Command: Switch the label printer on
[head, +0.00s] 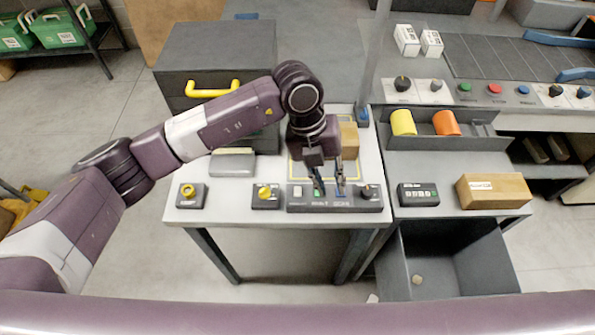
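A dark control box (335,205) sits at the front edge of the white table. It carries a pale rocker switch (297,191) at its left, a green part (319,189) near its middle and a black knob (366,191) at its right. Its lettering is too small to read surely, and I cannot tell which control is the label printer's. My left gripper (329,184) points down over the middle of this box, its two fingers apart with nothing seen between them. The fingers partly hide the controls there; contact cannot be told. My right gripper is not in view.
A cardboard block (349,140) stands behind my gripper. The right bench holds a keypad box (418,194) and a wooden block (494,190).

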